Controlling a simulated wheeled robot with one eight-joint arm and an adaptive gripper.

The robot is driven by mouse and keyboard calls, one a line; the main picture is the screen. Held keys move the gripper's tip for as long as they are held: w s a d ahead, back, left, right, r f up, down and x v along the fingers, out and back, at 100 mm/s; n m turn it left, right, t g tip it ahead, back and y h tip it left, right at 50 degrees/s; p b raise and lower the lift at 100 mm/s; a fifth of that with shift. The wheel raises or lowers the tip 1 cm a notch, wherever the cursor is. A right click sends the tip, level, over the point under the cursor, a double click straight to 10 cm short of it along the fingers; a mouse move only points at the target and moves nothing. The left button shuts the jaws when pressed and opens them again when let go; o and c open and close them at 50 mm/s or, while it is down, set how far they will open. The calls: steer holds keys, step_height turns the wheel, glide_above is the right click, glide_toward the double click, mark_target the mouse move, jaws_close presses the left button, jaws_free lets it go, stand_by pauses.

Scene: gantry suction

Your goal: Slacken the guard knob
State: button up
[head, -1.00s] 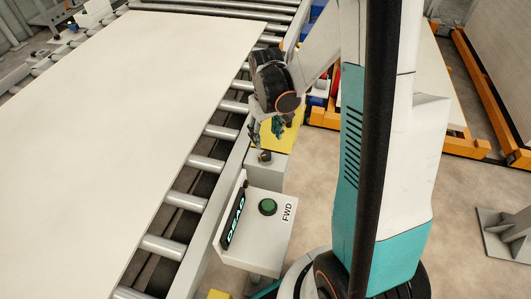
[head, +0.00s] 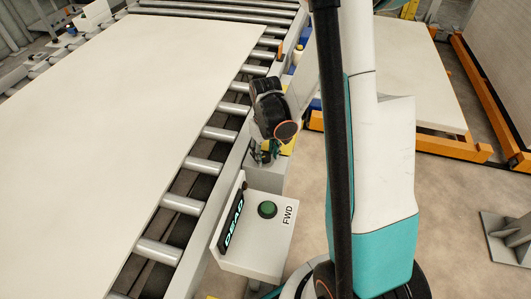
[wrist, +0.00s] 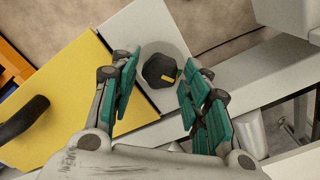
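The guard knob (wrist: 160,71) is a black knob with a yellow pointer mark, on a light grey box top (wrist: 140,32) in the wrist view. My gripper (wrist: 157,80) is open, its teal-padded fingers on either side of the knob. Clear gaps show between the knob and both fingers; I cannot tell how deep the fingertips reach. In the head view my gripper (head: 264,155) is over the grey box beside the conveyor and hides the knob there.
A yellow panel (wrist: 75,90) with a black handle (wrist: 22,118) lies left of the knob. The control box (head: 255,235) with a green FWD button (head: 267,209) and a DEAD display (head: 234,222) stands nearer. The roller conveyor (head: 181,204) carries a large pale board (head: 110,120).

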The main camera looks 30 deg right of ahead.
steer(key=c, duration=0.5)
steer(key=shift+n, duration=0.3)
steer(key=n+b, duration=0.1)
steer(key=n, duration=0.2)
steer(key=shift+n+b, duration=0.3)
steer(key=shift+n, duration=1.4)
steer(key=o, duration=1.1)
steer(key=shift+c, duration=0.2)
